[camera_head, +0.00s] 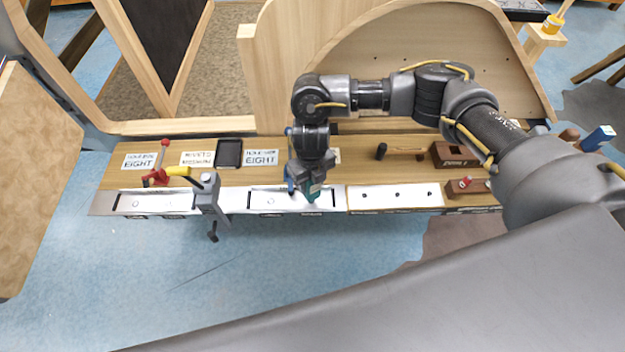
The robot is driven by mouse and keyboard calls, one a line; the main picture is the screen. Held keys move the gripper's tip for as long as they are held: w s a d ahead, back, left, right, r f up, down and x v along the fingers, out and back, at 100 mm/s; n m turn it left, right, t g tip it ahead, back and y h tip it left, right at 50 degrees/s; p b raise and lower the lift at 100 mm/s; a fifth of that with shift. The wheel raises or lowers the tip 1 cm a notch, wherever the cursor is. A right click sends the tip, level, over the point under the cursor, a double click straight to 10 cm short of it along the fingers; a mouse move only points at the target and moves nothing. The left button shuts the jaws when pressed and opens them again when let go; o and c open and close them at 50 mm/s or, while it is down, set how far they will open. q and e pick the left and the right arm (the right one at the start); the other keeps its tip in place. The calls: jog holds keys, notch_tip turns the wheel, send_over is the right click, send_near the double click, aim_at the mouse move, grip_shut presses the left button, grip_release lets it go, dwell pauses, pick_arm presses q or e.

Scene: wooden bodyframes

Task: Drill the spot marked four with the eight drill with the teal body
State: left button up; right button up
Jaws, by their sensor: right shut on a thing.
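My right arm reaches in from the right, and my right gripper (310,180) is over the white strip near the middle of the bench. It points down and is shut on a drill with a teal body (313,195), of which only a small part shows below the fingers. Its bit and any contact with the strip cannot be made out. Pale strips with round marks (270,201) run along the bench's front edge. The small labels under them are too small to read, so I cannot tell which spot is marked four. My left gripper is not in view.
Cards reading EIGHT (139,162), a dark tablet (229,153) and wooden blocks (455,155) lie on the bench. Tall wooden frames (400,45) stand behind.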

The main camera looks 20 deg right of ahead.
jog(key=shift+r+p, duration=1.2)
jog(key=shift+r, duration=0.45)
notch_tip(320, 180, up, 5)
jog(key=p, duration=0.4)
jog(key=shift+p, duration=0.35)
